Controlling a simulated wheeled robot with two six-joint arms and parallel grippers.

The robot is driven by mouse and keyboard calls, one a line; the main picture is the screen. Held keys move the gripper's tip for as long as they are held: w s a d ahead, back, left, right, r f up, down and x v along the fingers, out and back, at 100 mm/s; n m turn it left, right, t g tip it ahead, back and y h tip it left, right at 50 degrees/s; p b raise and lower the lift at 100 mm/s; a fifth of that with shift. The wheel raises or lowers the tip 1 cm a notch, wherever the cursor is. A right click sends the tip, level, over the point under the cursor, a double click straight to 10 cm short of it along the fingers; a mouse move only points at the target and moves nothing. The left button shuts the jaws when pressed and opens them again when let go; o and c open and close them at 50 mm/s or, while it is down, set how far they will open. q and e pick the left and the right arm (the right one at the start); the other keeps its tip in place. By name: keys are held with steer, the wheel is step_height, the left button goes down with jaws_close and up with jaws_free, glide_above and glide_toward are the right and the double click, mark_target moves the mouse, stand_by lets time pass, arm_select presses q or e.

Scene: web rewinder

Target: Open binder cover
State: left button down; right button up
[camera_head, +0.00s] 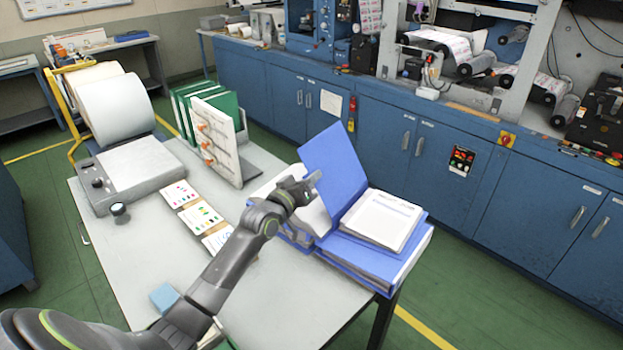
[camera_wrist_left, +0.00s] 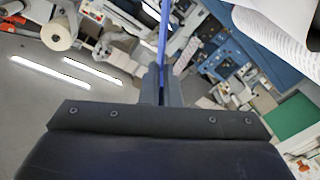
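The blue binder (camera_head: 383,262) lies at the right end of the grey table, with printed white pages (camera_head: 383,219) on top. Its blue cover (camera_head: 335,171) stands raised, tilted up to the left of the pages. My left gripper (camera_head: 314,181) is at the cover's left edge. In the left wrist view the cover (camera_wrist_left: 163,38) shows edge-on as a thin blue strip between the two close fingers of the left gripper (camera_wrist_left: 161,82), which looks shut on it. The fingers hide a little of the cover edge. My right gripper is not in view.
White pages and another binder lie partly hidden behind my left arm. Green binders (camera_head: 215,110) stand in a rack farther back. Sample cards (camera_head: 198,217), a blue block (camera_head: 164,296) and a roll machine (camera_head: 133,172) are on the table (camera_head: 290,305). Blue cabinets (camera_head: 385,135) line the back.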

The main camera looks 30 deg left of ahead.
arm_select(q)
steer(key=shift+s+d+r+m, duration=0.1)
steer(key=shift+d+r+m, duration=0.25)
steer(key=shift+d+m, duration=0.35)
steer(key=shift+s+d+r+m, duration=0.1)
steer(key=shift+d+r+m, duration=0.2)
steer(key=shift+d+m, duration=0.4)
steer(key=shift+a, duration=0.1)
steer(key=c, duration=1.6)
jaws_free()
steer(key=shift+c, duration=0.2)
steer(key=s+a+b, duration=0.1)
steer(key=s+a, duration=0.1)
steer(key=s, duration=1.5)
steer(key=shift+s+a, duration=0.15)
steer(key=shift+a, duration=0.1)
